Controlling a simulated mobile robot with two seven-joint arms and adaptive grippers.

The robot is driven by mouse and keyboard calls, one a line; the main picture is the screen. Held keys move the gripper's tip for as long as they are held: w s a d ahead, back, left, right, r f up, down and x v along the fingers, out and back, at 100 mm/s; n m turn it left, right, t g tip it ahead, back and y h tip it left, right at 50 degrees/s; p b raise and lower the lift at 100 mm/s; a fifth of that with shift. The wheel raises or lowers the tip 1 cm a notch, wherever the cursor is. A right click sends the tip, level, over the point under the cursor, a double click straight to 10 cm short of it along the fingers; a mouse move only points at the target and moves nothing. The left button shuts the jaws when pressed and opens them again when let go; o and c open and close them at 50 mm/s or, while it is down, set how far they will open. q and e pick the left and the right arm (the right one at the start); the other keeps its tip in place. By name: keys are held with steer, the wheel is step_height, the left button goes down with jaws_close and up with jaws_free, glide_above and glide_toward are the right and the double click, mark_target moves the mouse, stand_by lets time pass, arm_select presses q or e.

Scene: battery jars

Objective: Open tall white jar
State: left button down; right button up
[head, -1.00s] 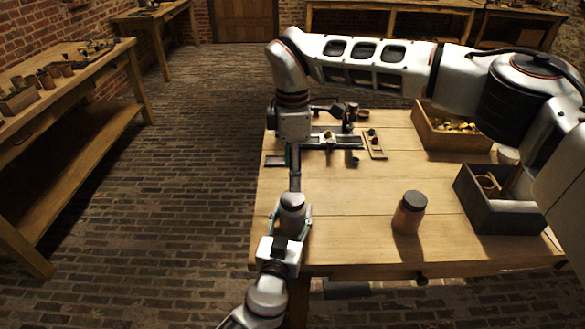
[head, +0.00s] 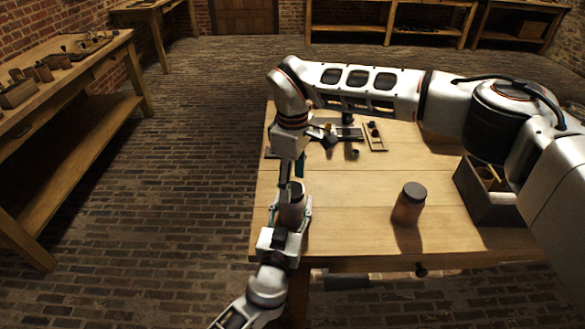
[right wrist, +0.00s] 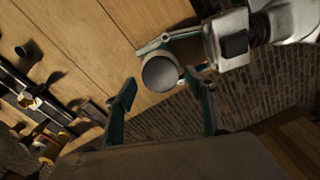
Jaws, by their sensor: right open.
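The tall white jar (head: 292,214) stands at the table's near left edge, partly hidden behind the gripper fingers. Its round grey top (right wrist: 159,73) faces the camera in the right wrist view. My left gripper (head: 290,218) has a finger on either side of the jar and looks shut on it; it also shows in the right wrist view (right wrist: 181,58). My right gripper (head: 292,181) is open just above the jar, pointing down. In the right wrist view its two fingers (right wrist: 165,103) are apart, with nothing between the tips, and the jar top lies just beyond them.
A brown jar with a dark lid (head: 409,205) stands on the table (head: 345,205) to the right. A dark open box (head: 487,208) is at the right edge, partly behind my arm. Small trays and parts (head: 375,137) lie at the back. The table's middle is clear.

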steer(key=shift+f, duration=0.75)
